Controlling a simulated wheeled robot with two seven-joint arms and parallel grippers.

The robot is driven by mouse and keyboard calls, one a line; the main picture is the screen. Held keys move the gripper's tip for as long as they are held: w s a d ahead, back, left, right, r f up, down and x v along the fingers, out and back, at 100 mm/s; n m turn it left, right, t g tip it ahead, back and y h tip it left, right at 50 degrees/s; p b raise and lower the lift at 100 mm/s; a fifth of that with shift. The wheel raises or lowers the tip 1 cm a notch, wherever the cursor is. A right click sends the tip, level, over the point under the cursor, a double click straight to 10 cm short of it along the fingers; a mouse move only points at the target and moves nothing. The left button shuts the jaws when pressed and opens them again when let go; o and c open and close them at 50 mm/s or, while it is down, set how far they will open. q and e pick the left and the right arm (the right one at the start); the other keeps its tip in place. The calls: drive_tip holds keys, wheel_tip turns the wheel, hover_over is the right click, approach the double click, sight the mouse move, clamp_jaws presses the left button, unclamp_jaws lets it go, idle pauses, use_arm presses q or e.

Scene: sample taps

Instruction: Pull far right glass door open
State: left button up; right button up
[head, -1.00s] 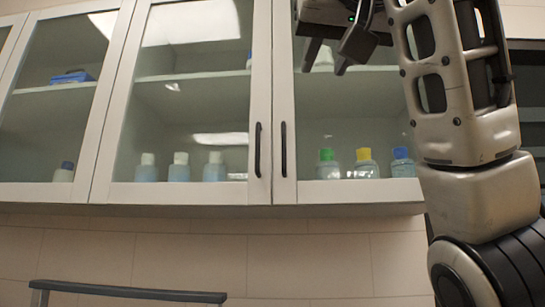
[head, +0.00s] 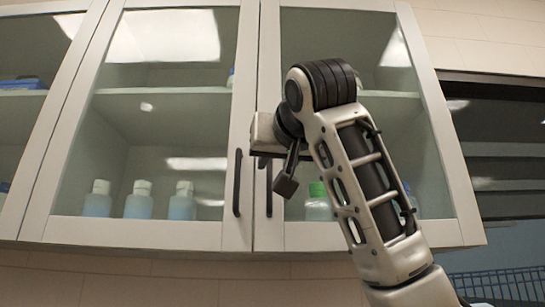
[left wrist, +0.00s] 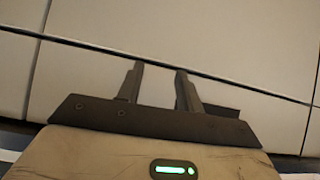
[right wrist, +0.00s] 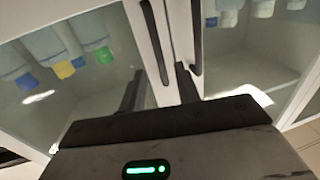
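The far right glass door (head: 437,150) is shut, with a pale frame and a dark vertical handle (head: 269,188) at its left edge. My right gripper (head: 273,168) is at the upper part of this handle, its fingers apart. In the right wrist view, turned upside down, the door's handle (right wrist: 153,42) runs down into the space between the open fingers (right wrist: 160,88); contact cannot be told. My right arm hides the middle of the door in the head view. My left gripper (left wrist: 161,85) is open and empty before pale panels, outside the head view.
The neighbouring glass door (head: 145,232) is shut; its handle (head: 238,182) stands close beside. Bottles stand behind the glass, including a green-capped one (head: 318,205) and a yellow-capped one (right wrist: 63,69). A dark shelved opening (head: 500,150) lies to the right.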

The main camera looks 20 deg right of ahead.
sight(270, 172)
drive_tip(key=shift+w+d+p, duration=0.15)
drive_tip(key=shift+w+p, duration=0.35)
drive_tip(key=shift+w, duration=1.4)
clamp_jaws()
drive_tip(key=shift+s, duration=0.15)
